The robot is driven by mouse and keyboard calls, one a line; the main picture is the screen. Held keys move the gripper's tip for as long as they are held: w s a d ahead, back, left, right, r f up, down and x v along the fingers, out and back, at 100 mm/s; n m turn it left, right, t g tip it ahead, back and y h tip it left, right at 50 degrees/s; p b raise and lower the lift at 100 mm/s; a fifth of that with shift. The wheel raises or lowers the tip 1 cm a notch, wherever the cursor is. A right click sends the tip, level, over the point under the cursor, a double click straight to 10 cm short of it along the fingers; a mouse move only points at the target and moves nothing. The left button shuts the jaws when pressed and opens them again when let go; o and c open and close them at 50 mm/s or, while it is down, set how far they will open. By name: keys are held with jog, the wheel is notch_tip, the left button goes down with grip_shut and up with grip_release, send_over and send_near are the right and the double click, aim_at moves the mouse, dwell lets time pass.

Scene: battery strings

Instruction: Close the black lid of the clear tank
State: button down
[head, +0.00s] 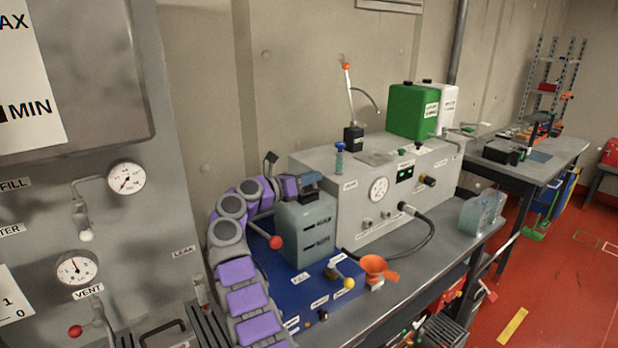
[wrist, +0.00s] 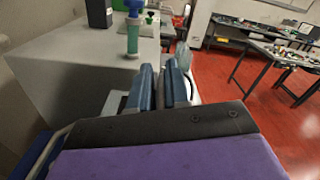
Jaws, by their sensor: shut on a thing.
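The clear tank (head: 305,232), a grey-green box with dark slot marks, stands on the blue panel of the bench. My purple-and-grey arm curls up from the bottom and reaches in from the left. My gripper (head: 311,181) is at the top of the tank, and its blue fingers (wrist: 163,88) also show in the wrist view, close together. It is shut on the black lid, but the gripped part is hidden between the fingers. The lid's outline and angle cannot be made out.
A grey box (head: 385,190) with gauge and display stands right behind the tank. A clear container (head: 482,212) stands at the bench's right end.

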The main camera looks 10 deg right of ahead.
jog(key=shift+s+f+m, duration=0.1)
jog(key=shift+f+m, duration=0.35)
jog(key=shift+m, duration=0.05)
jog(key=shift+d+f, duration=0.1)
jog(key=shift+f+m, duration=0.15)
jog(key=shift+m, duration=0.15)
jog(key=c, duration=1.2)
grip_release()
jog(key=shift+s, duration=0.1)
jog(key=shift+r, duration=0.2)
